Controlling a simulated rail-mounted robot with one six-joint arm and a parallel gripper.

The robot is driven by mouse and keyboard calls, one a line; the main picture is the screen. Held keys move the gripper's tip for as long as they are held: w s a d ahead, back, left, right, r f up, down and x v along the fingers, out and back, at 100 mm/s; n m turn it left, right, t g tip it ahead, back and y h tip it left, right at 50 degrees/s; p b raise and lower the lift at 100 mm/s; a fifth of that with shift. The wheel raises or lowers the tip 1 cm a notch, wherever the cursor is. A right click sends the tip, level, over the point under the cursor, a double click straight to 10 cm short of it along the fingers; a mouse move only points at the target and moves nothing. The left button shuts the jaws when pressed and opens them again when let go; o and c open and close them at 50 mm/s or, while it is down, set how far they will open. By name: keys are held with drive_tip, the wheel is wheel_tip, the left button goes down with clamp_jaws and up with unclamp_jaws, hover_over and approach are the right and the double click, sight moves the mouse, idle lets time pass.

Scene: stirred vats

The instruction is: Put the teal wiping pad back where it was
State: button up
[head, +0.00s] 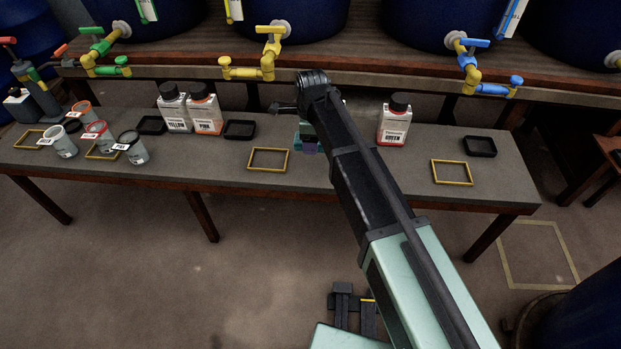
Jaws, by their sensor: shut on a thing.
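My arm reaches up the middle of the head view, and its wrist bends down over the bench. My gripper (304,121) is mostly hidden behind the arm. It is shut on a small teal block, which I take for the teal wiping pad (306,132); only its left part shows beside the arm. A small purple thing (310,148) shows just below the teal one, low over the bench. I cannot tell whether they touch.
The bench (345,185) has yellow frames (268,149) (452,161) and black trays (240,121) (480,139). Bottles (174,110) (207,112) (394,123) stand along the back. Several cups (134,150) stand at left. Vat taps (268,55) overhang behind.

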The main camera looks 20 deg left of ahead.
sight(311, 169)
wheel_tip(311, 169, down, 10)
drive_tip(key=b, duration=0.7)
drive_tip(key=shift+f+b, duration=0.1)
drive_tip(key=shift+b, duration=0.2)
drive_tip(key=shift+r+p, duration=0.3)
drive_tip(key=shift+f, duration=0.15)
drive_tip(key=o, duration=0.8)
drive_tip(key=shift+o, duration=0.2)
wheel_tip(311, 169, up, 13)
drive_tip(key=p, duration=1.2)
drive_tip(key=shift+f, duration=0.3)
